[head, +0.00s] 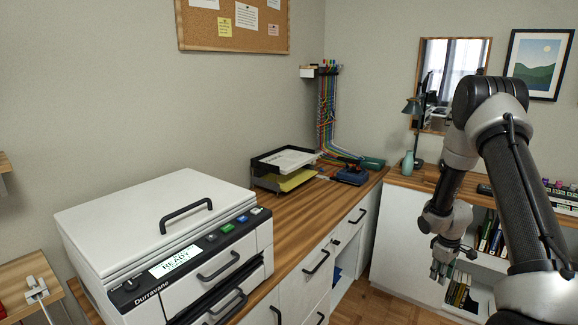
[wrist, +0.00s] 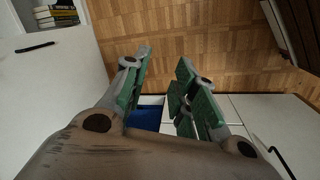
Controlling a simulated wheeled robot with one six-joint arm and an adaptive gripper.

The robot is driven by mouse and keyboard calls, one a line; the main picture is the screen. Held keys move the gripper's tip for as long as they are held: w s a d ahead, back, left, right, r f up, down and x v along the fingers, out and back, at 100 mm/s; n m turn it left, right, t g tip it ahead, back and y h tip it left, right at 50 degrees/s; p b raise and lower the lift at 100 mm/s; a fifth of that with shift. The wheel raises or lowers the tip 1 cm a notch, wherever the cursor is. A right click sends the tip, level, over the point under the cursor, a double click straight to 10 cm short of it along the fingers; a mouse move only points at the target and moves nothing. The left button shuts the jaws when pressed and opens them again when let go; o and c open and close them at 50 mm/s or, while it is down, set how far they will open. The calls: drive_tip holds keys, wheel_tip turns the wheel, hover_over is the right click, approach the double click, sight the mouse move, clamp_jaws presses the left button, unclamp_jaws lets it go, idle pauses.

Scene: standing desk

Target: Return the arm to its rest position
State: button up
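My arm (head: 516,160) is bent, with its elbow high at the right of the head view and its forearm reaching down. My gripper (head: 441,272) hangs over the floor in front of the white cabinets, clear of the desk top. In the wrist view my gripper (wrist: 164,58) has its green-padded fingers apart, with nothing between them. The fingers touch nothing that I can see.
A white machine (head: 160,225) reading "READY" stands on the wooden desk (head: 291,222). A paper tray (head: 285,168) and cables (head: 327,110) are behind it. A bookshelf (head: 488,240) lies close beside my gripper. Parquet floor (wrist: 200,30) is open below.

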drive_tip(key=s+a+r+m+t, duration=0.1)
drive_tip(key=s+a+r, duration=0.4)
drive_tip(key=s+r, duration=0.5)
drive_tip(key=s+a+r+m+t+y, duration=0.1)
drive_tip(key=s+a+r+m, duration=0.2)
drive_tip(key=s+r, duration=0.8)
drive_tip(key=s+a+r+m+t, duration=0.1)
drive_tip(key=s+a+r, duration=0.5)
drive_tip(key=r, duration=1.3)
drive_tip(key=s+m, duration=0.1)
drive_tip(key=s, duration=0.3)
drive_tip(key=shift+s+a+t, duration=0.2)
drive_tip(key=shift+a+t, duration=0.1)
drive_tip(key=shift+a, duration=0.05)
drive_tip(key=shift+o, duration=0.5)
